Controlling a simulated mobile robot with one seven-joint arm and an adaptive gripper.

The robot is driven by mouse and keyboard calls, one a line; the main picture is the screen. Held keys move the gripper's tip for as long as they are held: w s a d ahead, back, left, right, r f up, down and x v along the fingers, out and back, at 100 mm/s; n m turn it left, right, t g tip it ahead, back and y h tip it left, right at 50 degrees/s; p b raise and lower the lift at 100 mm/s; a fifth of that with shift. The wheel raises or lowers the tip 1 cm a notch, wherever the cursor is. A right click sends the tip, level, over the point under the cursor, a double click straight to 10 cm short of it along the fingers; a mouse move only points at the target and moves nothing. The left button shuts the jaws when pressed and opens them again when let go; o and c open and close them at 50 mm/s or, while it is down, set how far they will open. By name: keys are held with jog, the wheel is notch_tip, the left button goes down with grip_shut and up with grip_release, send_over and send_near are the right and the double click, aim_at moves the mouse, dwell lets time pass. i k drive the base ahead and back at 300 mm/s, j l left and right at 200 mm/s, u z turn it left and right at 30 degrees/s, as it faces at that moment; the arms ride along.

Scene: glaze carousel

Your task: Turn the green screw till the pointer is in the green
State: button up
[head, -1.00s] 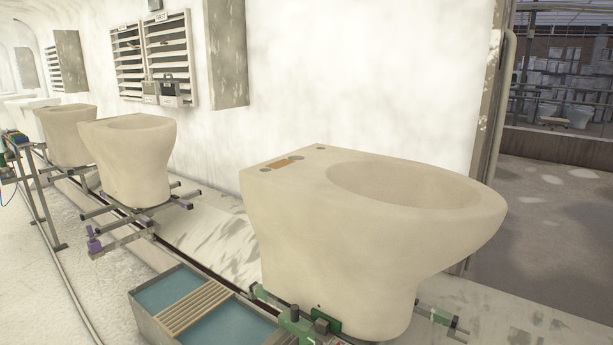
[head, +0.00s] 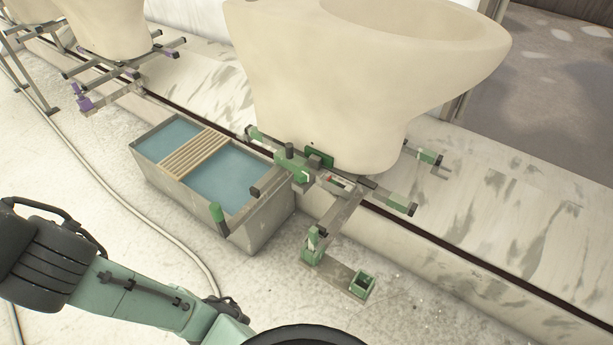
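A green fitting with a dark upright knob (head: 290,151) sits at the front foot of the near toilet bowl (head: 330,80). I cannot tell for sure which green part is the screw. Right of it is a small pale gauge-like plate (head: 339,182) with a red patch; its pointer is too small to read. A green plate (head: 318,157) stands against the bowl's foot. My arm reaches in from the lower left in the head view, well short of these parts. My gripper is not clearly in view.
A grey trough (head: 250,225) of blue liquid with a wooden slatted rack (head: 195,152) stands left of the fixture. A green-ended bracket (head: 340,277) juts low in front. A hose (head: 130,215) crosses the floor.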

aim_at(301, 174)
jog(key=l, duration=0.65)
jog(key=i+l, duration=0.1)
jog(key=l, duration=0.55)
jog(key=i+j+u, duration=0.05)
